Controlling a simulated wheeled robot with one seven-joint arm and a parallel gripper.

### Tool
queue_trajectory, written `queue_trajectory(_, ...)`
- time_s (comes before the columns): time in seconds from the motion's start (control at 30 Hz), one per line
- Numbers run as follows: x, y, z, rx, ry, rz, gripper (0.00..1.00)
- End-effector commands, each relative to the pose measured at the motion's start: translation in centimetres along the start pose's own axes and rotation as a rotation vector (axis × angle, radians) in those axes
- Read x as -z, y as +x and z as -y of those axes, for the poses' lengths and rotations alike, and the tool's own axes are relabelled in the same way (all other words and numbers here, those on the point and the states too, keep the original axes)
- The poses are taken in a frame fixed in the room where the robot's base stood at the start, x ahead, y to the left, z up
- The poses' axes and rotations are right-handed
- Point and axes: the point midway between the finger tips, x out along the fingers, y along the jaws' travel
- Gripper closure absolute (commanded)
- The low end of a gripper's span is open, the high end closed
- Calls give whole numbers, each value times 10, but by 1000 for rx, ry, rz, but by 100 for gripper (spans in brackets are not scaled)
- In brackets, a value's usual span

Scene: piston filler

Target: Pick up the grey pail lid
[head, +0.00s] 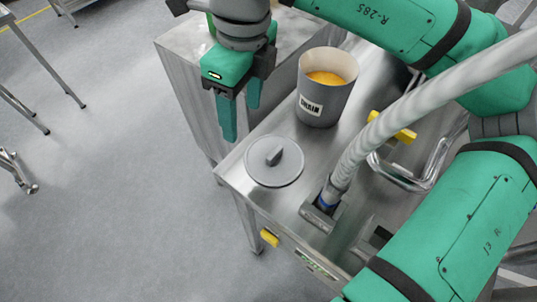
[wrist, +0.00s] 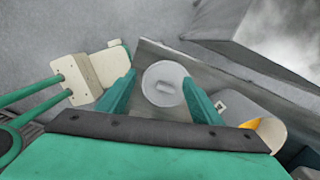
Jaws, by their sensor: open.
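The grey pail lid (head: 274,163) is a flat round disc with a raised bar handle on top. It lies on the near left corner of the steel worktop (head: 233,170). In the wrist view the lid (wrist: 164,84) shows between and beyond my fingers. My gripper (head: 240,118) is open and empty, with its green fingers pointing down. It is above the worktop level and apart from the lid, up and to its left in the head view. The open gripper also shows in the wrist view (wrist: 165,95).
A grey pail (head: 319,108) with orange contents and a label stands behind the lid, to the right. A ribbed hose (head: 380,130) rises from a fitting right of the lid. Yellow handles (head: 392,127) and a bent steel tube (head: 425,180) lie further right. The floor at left is open.

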Motion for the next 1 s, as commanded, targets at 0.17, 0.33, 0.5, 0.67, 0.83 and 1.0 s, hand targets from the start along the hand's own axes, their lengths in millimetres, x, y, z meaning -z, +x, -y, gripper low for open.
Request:
queue_trajectory(0.17,42,5,18,37,174,-64,41)
queue_trajectory(0.33,52,19,21,41,213,-78,41)
queue_trajectory(0.5,54,45,22,41,211,-76,41)
queue_trajectory(0.67,54,59,22,42,208,-76,41)
queue_trajectory(0.83,54,70,22,41,208,-75,41)
queue_trajectory(1.0,55,95,22,39,207,-75,41)
